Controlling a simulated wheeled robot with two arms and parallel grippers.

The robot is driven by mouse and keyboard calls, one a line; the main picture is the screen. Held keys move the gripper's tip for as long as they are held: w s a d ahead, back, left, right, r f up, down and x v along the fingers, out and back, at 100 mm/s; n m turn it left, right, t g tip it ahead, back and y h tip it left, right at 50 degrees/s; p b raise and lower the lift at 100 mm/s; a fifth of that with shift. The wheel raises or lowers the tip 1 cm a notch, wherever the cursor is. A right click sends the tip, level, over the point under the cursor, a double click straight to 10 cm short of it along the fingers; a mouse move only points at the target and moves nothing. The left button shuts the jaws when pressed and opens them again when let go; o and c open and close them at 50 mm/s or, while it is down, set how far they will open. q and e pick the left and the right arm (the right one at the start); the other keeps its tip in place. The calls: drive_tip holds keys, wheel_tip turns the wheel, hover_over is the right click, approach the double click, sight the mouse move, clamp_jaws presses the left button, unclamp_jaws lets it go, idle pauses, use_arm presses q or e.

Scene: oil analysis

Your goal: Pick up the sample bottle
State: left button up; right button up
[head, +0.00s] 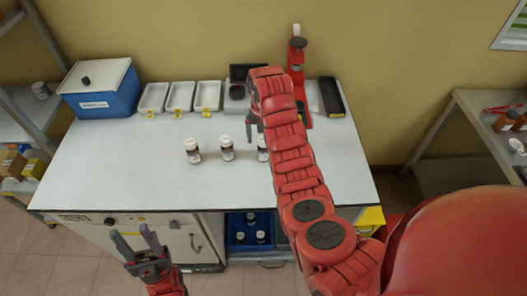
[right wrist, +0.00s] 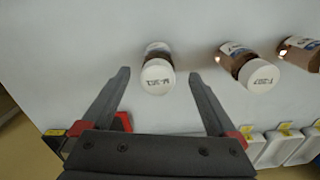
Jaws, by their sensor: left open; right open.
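Three brown sample bottles with white caps and labels stand in a row on the white bench: a left one (head: 193,150), a middle one (head: 227,148) and a right one (head: 263,149), which my right arm partly hides. My right gripper (head: 254,125) is open above the bench, by the right bottle. In the right wrist view, one bottle (right wrist: 157,75) shows between the open fingertips, with clear gaps on both sides; its cap lettering is hard to read. Another bottle (right wrist: 248,66) stands beyond the right finger. My left gripper (head: 131,240) is open and empty in front of the bench.
A blue box (head: 100,95) with a white lid stands at the bench's back left. White trays (head: 180,97), a dark device (head: 238,90), a red stand (head: 297,55) and a black tray (head: 332,97) line the back. The bench's front left is clear.

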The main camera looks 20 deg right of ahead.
sight(264, 148)
drive_tip(key=shift+f, duration=0.5)
drive_tip(key=shift+d+f+p, duration=0.1)
drive_tip(key=shift+f+p, duration=0.2)
drive_tip(key=shift+f, duration=0.05)
wheel_tip(264, 148, down, 3)
drive_tip(key=shift+s+f+p, duration=0.1)
drive_tip(key=shift+s+p, duration=0.05)
drive_tip(key=shift+p, duration=0.8)
drive_tip(key=shift+f, duration=0.25)
clamp_jaws()
